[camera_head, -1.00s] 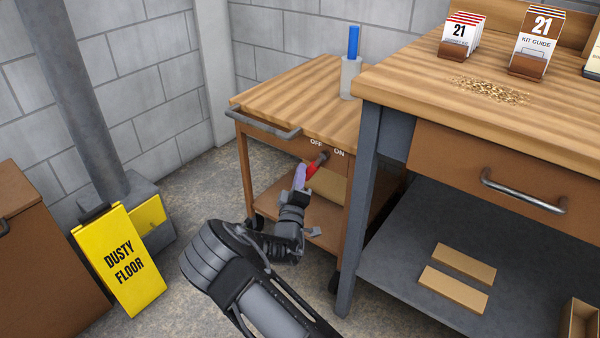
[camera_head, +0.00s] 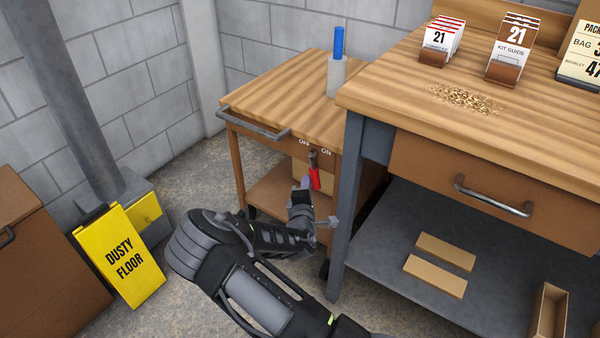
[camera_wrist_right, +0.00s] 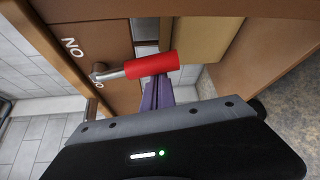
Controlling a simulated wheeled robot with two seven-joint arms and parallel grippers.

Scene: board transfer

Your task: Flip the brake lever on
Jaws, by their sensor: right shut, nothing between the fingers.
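The brake lever has a red handle (camera_head: 315,179) on a metal pivot, on the front of the wooden cart (camera_head: 285,95) below the OFF and ON labels. The handle hangs nearly straight down, tipped slightly to the ON side. My right gripper (camera_head: 304,184) is just left of the handle, on the OFF side, shut and empty. In the right wrist view the purple fingers (camera_wrist_right: 157,92) end close by the red handle (camera_wrist_right: 153,65); whether they touch it I cannot tell. My left gripper is not in view.
The workbench (camera_head: 352,210) stands close to the right of the cart, its leg near my right gripper. A yellow floor sign (camera_head: 120,255) stands at the left. Open floor lies between.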

